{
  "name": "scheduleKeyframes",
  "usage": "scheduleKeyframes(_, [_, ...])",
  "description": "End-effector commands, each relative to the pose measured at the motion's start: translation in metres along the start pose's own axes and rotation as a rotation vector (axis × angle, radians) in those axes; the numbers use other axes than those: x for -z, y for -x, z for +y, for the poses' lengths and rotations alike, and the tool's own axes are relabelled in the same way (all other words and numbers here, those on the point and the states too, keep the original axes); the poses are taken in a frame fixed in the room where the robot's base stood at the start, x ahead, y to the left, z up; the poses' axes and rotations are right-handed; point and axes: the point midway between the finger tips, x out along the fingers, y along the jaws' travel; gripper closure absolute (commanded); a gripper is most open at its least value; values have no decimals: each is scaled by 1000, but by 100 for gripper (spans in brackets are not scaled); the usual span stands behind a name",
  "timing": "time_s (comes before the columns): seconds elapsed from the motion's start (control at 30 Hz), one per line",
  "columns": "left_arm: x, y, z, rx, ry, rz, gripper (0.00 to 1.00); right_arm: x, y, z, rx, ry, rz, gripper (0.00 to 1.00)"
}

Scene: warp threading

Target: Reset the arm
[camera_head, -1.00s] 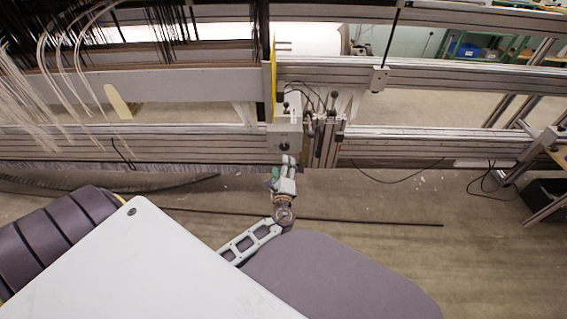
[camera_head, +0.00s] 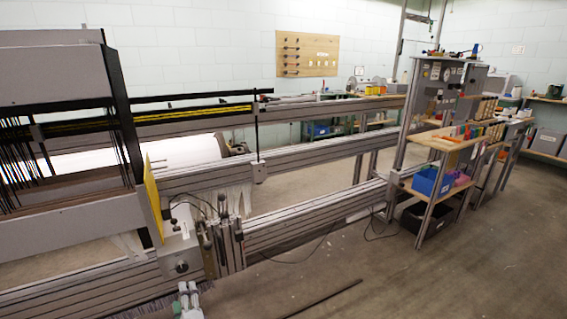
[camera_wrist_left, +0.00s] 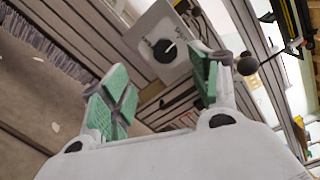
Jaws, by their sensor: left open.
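My left gripper (camera_head: 188,300) shows at the bottom edge of the head view, in front of a grey box with a dark knob (camera_head: 178,248) on the loom's lower rail. In the left wrist view, the same gripper (camera_wrist_left: 157,85) has its two green-padded fingers spread apart with nothing held between them. The grey box (camera_wrist_left: 146,32) with its round dark knob lies beyond the fingers there, apart from them as far as I can tell. My right gripper is in neither view.
The loom's metal rails (camera_head: 320,215) run across the head view. Dark heddle frames (camera_head: 60,110) stand at left. A shelf cart (camera_head: 440,180) with blue bins stands at right. The floor (camera_head: 430,280) in front is mostly clear, with a dark rod (camera_head: 325,297) lying on it.

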Motion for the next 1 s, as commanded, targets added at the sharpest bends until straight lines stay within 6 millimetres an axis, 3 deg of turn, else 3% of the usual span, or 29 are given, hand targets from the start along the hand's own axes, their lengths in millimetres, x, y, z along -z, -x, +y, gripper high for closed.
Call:
scheduleKeyframes(0.5, [-36, 40, 29, -337, 453, -111, 38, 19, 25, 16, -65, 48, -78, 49])
scheduleKeyframes(1.0, [-37, 113, 51, -754, 855, -172, 38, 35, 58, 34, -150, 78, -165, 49])
